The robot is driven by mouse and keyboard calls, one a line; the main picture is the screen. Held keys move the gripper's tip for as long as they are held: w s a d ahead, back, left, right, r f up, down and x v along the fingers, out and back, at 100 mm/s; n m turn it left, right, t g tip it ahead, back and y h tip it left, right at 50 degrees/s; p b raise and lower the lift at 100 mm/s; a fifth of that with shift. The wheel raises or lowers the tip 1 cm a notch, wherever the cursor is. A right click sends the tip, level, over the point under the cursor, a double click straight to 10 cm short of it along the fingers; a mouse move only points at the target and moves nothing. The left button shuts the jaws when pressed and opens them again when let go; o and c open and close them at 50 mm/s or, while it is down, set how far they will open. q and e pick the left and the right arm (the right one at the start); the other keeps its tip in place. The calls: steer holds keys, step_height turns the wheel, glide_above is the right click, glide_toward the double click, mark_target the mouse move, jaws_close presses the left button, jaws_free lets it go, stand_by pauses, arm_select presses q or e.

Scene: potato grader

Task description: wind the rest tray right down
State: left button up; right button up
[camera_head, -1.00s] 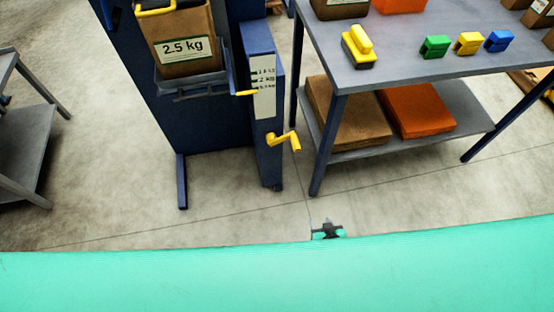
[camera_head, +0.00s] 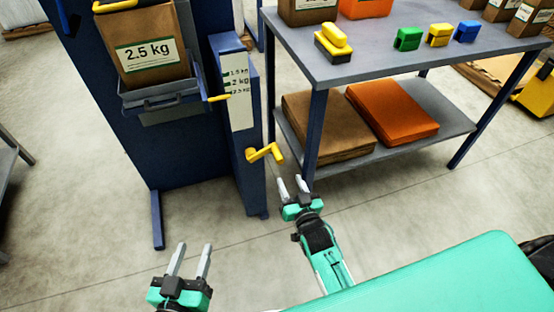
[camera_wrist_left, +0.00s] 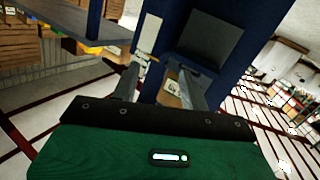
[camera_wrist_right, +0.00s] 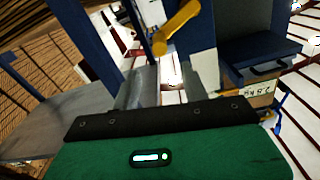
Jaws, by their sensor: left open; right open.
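The rest tray (camera_head: 160,98) is a grey-blue shelf on the blue machine, with a brown 2.5 kg bag (camera_head: 150,55) on it. A yellow pointer (camera_head: 219,98) sits beside the lower end of the white weight scale (camera_head: 238,103). The yellow crank (camera_head: 265,153) sticks out from the narrow blue column below the scale; it also shows in the right wrist view (camera_wrist_right: 177,28). My right gripper (camera_head: 291,184) is open and empty, just below and right of the crank, apart from it. My left gripper (camera_head: 193,248) is open and empty, low in front of the machine.
A grey table (camera_head: 375,60) stands right of the crank, its near leg (camera_head: 314,140) close to my right gripper. It carries yellow, green and blue blocks; brown and orange stacks lie on its lower shelf. The machine's foot (camera_head: 157,220) stands behind my left gripper. Floor in front is clear.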

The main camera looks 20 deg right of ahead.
mark_target(280, 159)
steer(key=w+b, duration=0.2)
steer(key=w, duration=0.8)
steer(key=shift+w+a+f, duration=0.1)
steer(key=shift+w+a, duration=0.05)
steer(key=shift+w, duration=0.25)
arm_select(q)
steer(key=w+a+r+t, duration=0.2)
steer(key=r+t, duration=0.5)
steer(key=r, duration=0.4)
steer(key=shift+w+a+h, duration=0.3)
steer(key=shift+a, duration=0.25)
arm_select(e)
steer(key=shift+w, duration=0.4)
jaws_close()
